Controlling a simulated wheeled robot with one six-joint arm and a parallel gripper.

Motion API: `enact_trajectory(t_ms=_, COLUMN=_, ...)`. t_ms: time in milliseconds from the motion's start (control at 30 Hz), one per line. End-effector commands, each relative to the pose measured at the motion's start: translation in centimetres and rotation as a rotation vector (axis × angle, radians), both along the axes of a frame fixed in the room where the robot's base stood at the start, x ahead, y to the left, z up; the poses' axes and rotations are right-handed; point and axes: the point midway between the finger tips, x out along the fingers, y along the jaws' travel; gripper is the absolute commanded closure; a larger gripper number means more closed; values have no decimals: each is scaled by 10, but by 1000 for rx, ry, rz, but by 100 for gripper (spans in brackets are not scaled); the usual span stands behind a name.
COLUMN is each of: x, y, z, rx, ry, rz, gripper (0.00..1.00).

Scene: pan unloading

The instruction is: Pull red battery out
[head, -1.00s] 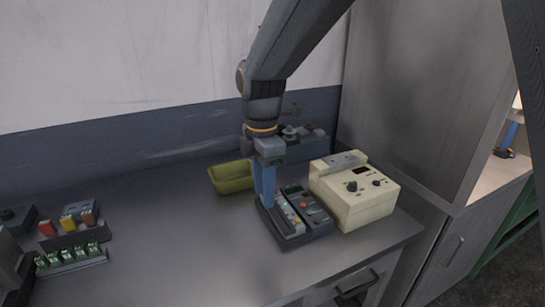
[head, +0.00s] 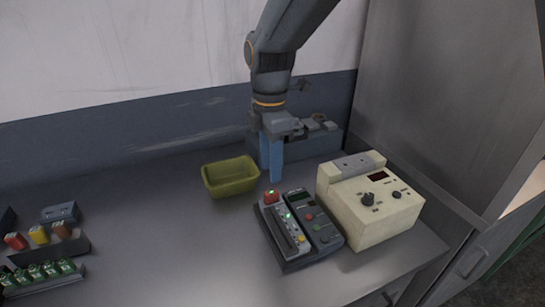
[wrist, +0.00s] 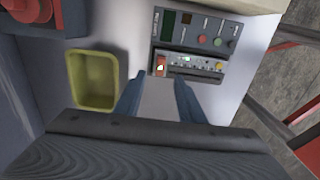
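A red battery (head: 271,196) sits at the far end of the slotted grey tester (head: 283,228) on the bench. In the wrist view the red battery (wrist: 161,65) shows at the left end of the tester's slot. My gripper (head: 271,168) hangs just behind and above the battery, pointing down, apart from it. In the wrist view my gripper (wrist: 158,80) has its two blue fingers well apart with nothing between them. Another red block (head: 15,240) stands in a rack at the far left beside a yellow and a brown one.
A yellow-green bin (head: 230,178) stands left of my gripper. A cream instrument box (head: 368,200) with knobs stands right of the tester. A grey unit (head: 315,140) is behind, near the wall.

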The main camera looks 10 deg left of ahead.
Motion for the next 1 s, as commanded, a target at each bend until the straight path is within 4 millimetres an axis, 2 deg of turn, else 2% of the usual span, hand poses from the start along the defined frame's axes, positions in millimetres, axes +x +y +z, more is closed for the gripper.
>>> enact_trajectory(t_ms=167, x=0, y=-2, z=-9, rx=-2, ry=3, rz=-4, gripper=64)
enact_trajectory(t_ms=633, x=-1, y=-1, z=-70, rx=-2, ry=1, rz=-1, gripper=64)
enact_trajectory(t_ms=1000, x=-1, y=-1, z=-78, rx=0, ry=-1, rz=0, gripper=64)
